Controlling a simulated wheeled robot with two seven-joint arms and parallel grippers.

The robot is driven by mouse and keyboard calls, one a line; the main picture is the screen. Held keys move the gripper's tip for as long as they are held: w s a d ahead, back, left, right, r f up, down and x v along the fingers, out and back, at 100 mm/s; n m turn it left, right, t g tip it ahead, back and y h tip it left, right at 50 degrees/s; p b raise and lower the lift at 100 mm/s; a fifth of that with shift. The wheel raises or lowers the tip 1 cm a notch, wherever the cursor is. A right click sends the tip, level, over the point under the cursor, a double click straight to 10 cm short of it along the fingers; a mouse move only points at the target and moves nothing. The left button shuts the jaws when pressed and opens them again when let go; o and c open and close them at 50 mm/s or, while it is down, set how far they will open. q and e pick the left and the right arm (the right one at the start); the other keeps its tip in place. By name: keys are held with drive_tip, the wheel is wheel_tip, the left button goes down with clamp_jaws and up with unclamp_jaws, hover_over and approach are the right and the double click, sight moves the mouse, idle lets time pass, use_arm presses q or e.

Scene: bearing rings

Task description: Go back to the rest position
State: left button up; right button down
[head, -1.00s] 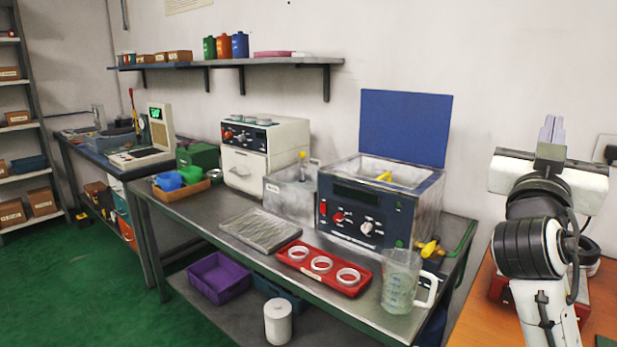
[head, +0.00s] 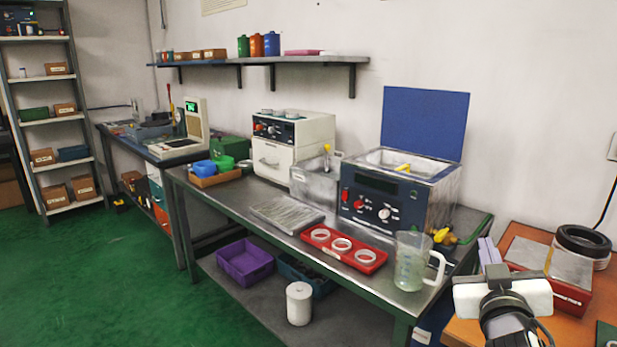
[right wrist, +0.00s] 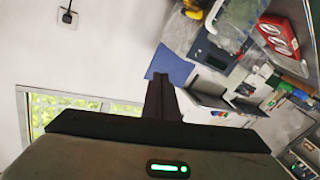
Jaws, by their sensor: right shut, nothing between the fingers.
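My right gripper (head: 489,252) is at the lower right of the head view, above the wooden table's left edge. Its fingers are together, point up and hold nothing. In the right wrist view the closed fingers (right wrist: 161,92) show dark in the middle. A red tray (head: 345,252) with three pale bearing rings (head: 342,244) lies on the steel bench, left of the glass jug (head: 411,262). The red tray also shows at the upper right of the right wrist view (right wrist: 280,38). My left gripper is in neither view.
The steel bench (head: 225,195) holds a tank unit (head: 385,205) with a raised blue lid and a white oven-like box (head: 283,150). The wooden table (head: 465,332) at right carries a red-based block (head: 555,280) and a black ring-shaped part (head: 583,242). Green floor is free at left.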

drive_tip(key=s+a+f+n+g+y, duration=0.1)
drive_tip(key=s+a+f+y, duration=0.15)
drive_tip(key=f, duration=0.55)
drive_tip(key=s+a+f+n+g+y, duration=0.1)
drive_tip(key=s+a+f+y, duration=0.2)
drive_tip(key=f, duration=0.5)
drive_tip(key=s+a+f+n+g+y, duration=0.1)
drive_tip(key=s+a+f, duration=0.1)
drive_tip(key=a+f, duration=0.45)
drive_tip(key=s+a+f+g+y, duration=0.2)
drive_tip(key=s+a+f, duration=0.2)
drive_tip(key=s+f, duration=0.5)
drive_tip(key=s+a+f+g+y, duration=0.1)
drive_tip(key=s+a+f, duration=0.3)
drive_tip(key=s+f, duration=0.5)
drive_tip(key=s+g, duration=0.1)
drive_tip(key=s, duration=0.1)
drive_tip(key=shift+s+a+n+g+y, duration=0.25)
drive_tip(key=shift+s+n+g+y, duration=0.05)
drive_tip(key=shift+g+y, duration=0.1)
